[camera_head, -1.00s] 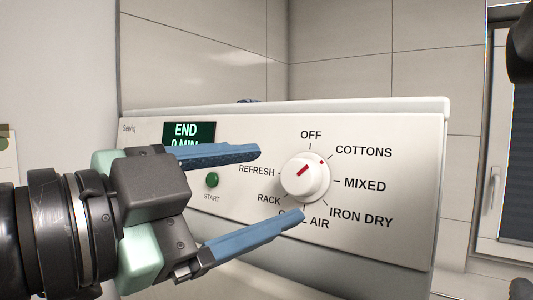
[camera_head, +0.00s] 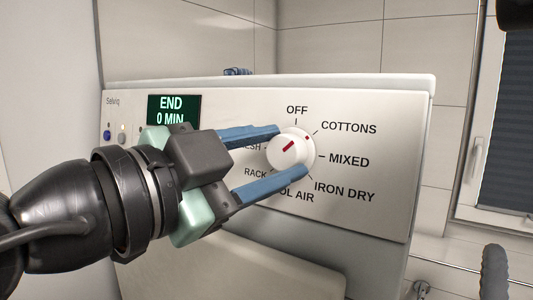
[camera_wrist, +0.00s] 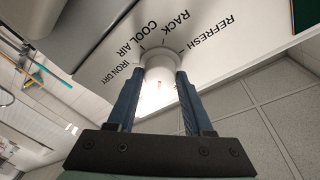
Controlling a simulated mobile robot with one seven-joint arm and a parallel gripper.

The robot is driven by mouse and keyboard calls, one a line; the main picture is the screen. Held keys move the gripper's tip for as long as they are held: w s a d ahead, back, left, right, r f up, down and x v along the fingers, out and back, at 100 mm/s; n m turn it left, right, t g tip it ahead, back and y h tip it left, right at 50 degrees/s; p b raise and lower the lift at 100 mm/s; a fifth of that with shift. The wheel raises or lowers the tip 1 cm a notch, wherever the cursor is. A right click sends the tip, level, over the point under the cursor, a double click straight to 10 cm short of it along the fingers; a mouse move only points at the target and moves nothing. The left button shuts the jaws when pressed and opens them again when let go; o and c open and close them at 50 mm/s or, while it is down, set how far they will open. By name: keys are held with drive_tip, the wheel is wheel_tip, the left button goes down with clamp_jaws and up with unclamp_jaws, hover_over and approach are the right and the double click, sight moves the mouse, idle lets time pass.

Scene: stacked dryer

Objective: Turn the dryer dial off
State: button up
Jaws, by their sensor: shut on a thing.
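The dryer dial (camera_head: 290,149) is a round white knob with a red mark on the dryer's white front panel (camera_head: 380,150). The red mark slants toward the upper right, between OFF and COTTONS. My gripper (camera_head: 292,151) is shut on the dial, one blue finger along its upper side and the other along its lower side. In the wrist view the dial (camera_wrist: 160,62) sits between the two fingertips. The fingers hide part of the REFRESH and COOL AIR labels. The display (camera_head: 172,110) reads END, 0 MIN.
Small round buttons (camera_head: 122,136) are on the panel's left, partly behind my gripper. A small blue object (camera_head: 237,71) is at the dryer's top edge. A tiled wall stands behind, and a window with a dark blind (camera_head: 503,140) is at the right.

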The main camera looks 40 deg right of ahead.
clamp_jaws()
drive_tip(key=shift+n, duration=0.3)
drive_tip(key=n+t+b, duration=0.1)
drive_tip(key=n, duration=0.2)
drive_tip(key=shift+s+f+n+b, duration=0.1)
drive_tip(key=shift+n+b, duration=0.25)
drive_tip(key=shift+n, duration=0.05)
drive_tip(key=n+t, duration=0.1)
drive_tip(key=n, duration=0.2)
drive_tip(key=n+t, duration=0.1)
drive_tip(key=n, duration=0.2)
drive_tip(key=shift+n, duration=0.4)
drive_tip(key=o, duration=1)
unclamp_jaws()
drive_tip(key=shift+o, duration=0.2)
